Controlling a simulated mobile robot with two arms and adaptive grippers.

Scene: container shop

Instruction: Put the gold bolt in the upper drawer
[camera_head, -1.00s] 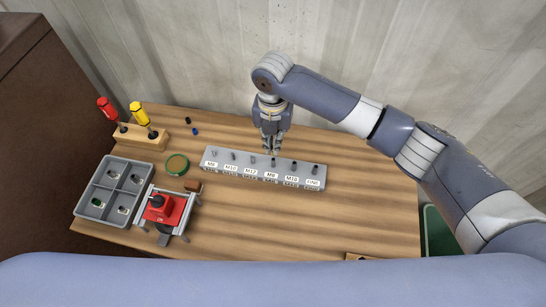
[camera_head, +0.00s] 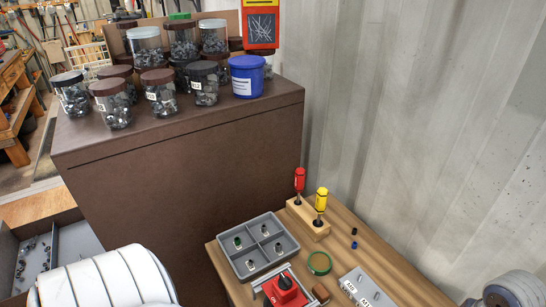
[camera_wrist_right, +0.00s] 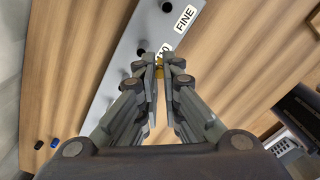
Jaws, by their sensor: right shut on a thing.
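My right gripper (camera_wrist_right: 161,66) shows in the right wrist view with its fingers shut on a small gold piece, the gold bolt (camera_wrist_right: 160,73), mostly hidden by the fingertips. It is over the grey labelled block (camera_wrist_right: 152,24). In the head view, only the left end of this block (camera_head: 366,289) shows. An open grey drawer or bin (camera_head: 72,246) with small dark hardware inside is at the lower left, beside the brown cabinet (camera_head: 190,170); whether it is the upper drawer I cannot tell. My left gripper is not in view.
Jars (camera_head: 183,42) and a blue tub (camera_head: 246,76) stand on the cabinet. On the wooden table (camera_head: 385,262) are a four-compartment tray (camera_head: 279,225), a red device (camera_head: 285,289), a green-rimmed disc (camera_head: 319,263) and a screwdriver stand (camera_head: 307,219). A wall borders the right.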

